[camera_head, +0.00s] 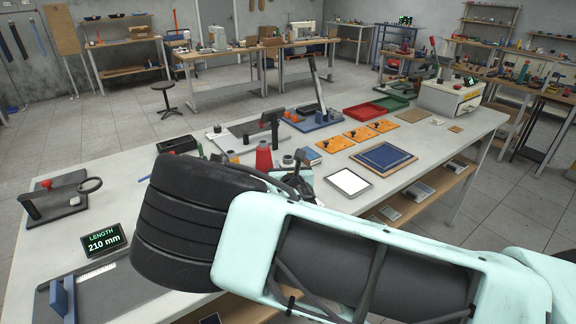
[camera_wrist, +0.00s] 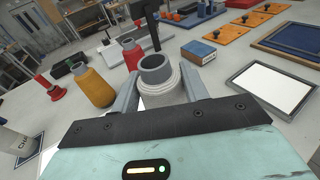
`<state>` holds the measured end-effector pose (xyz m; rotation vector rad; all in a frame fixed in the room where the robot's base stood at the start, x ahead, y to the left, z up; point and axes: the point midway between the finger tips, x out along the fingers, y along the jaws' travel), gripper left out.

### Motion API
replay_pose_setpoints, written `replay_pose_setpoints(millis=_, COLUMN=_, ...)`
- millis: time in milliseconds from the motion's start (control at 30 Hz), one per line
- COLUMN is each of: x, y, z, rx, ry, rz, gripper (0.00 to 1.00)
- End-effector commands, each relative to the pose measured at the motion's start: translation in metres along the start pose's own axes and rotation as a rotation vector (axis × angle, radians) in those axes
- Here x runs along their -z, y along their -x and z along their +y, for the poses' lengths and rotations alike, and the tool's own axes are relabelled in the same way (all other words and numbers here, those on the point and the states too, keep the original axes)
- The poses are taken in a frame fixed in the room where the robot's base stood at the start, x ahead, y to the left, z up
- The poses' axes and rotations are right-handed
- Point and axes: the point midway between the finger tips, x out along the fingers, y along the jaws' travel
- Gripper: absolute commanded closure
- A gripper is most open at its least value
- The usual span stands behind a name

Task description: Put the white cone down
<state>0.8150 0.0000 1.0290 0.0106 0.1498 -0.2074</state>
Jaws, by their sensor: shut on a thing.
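The white cone (camera_wrist: 160,93), with a grey tube at its top, stands between the two grey fingers of my gripper (camera_wrist: 161,82) in the wrist view. The fingers are shut on it, one at each side. Its lower part is hidden behind the gripper body, so I cannot tell whether its base touches the table. In the head view my arm covers most of the gripper area, and I cannot make out the white cone clearly there.
A yellow cone (camera_wrist: 94,86) and a red cone (camera_wrist: 132,56) stand to the left of the held cone. A small blue box (camera_wrist: 198,51) and a white panel (camera_head: 348,182) lie to the right. Orange plates (camera_head: 334,144) and a blue tray (camera_head: 383,157) are farther along the table (camera_head: 440,136).

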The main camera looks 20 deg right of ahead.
Motion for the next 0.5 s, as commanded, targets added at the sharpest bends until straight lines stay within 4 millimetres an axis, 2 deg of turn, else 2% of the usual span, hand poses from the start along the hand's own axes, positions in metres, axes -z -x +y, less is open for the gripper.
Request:
replay_pose_setpoints(millis=200, x=0.0042, y=-0.0007, z=0.0000, rx=0.000, ry=0.000, rz=-0.001, gripper=0.82)
replay_pose_setpoints(millis=233, x=0.0027, y=-0.0004, z=-0.0001, rx=0.000, ry=-0.001, rz=0.000, gripper=0.47)
replay_pose_setpoints(millis=267, x=0.0025, y=-0.0004, z=0.0000, rx=0.000, ry=-0.001, rz=0.000, gripper=0.39)
replay_pose_setpoints(millis=300, x=0.0024, y=-0.0004, z=0.0000, rx=0.000, ry=-0.001, rz=0.000, gripper=0.34)
replay_pose_setpoints(millis=500, x=0.0024, y=-0.0003, z=0.0000, rx=0.000, ry=0.000, rz=0.000, gripper=0.34)
